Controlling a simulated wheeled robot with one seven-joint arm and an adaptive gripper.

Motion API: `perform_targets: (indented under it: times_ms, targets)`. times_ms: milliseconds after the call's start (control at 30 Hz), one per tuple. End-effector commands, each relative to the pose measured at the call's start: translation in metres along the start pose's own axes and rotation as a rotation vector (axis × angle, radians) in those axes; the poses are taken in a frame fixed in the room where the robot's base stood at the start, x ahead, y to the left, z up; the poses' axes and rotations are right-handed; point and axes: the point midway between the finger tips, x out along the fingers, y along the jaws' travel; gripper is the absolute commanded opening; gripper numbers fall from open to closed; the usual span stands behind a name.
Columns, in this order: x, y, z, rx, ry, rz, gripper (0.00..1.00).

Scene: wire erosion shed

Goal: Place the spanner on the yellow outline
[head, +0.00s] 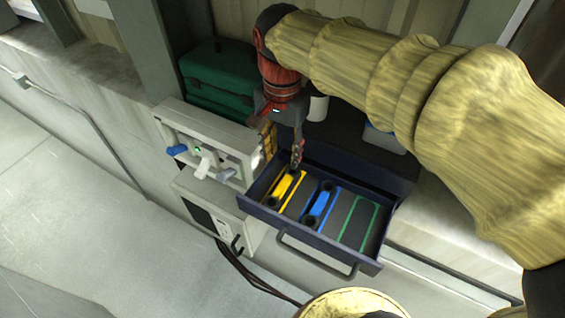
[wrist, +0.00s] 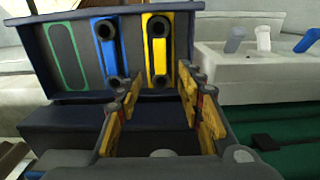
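A spanner with a yellow handle and dark ring ends (head: 286,187) lies in the open dark blue drawer (head: 311,247), within the yellow outline (head: 301,190). In the wrist view, the yellow spanner (wrist: 160,56) lies lengthwise inside the yellow outline (wrist: 171,57). My gripper (head: 283,151) is open above the back of the drawer near this spanner. In the wrist view, nothing shows between the fingers of my gripper (wrist: 161,80), and the spanner lies beyond the fingertips.
A blue spanner (head: 318,205) lies on the blue outline beside the yellow one. The green outline (head: 358,222) at the right is empty. A pale control box (head: 205,140) with levers stands close left of the drawer. A green case (head: 220,78) stands behind it.

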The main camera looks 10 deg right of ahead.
Motion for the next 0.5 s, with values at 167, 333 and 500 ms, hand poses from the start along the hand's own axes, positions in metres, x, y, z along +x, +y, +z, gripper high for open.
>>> perform_targets:
  times_ms: [167,333,500]
  targets:
    - [-0.007,0.0,0.0,0.0,0.0,0.0,0.38]
    - [-0.011,0.017,-0.001,-0.047,0.026,-0.033,0.38]
    - [-0.015,0.07,0.001,-0.218,0.13,-0.119,0.38]
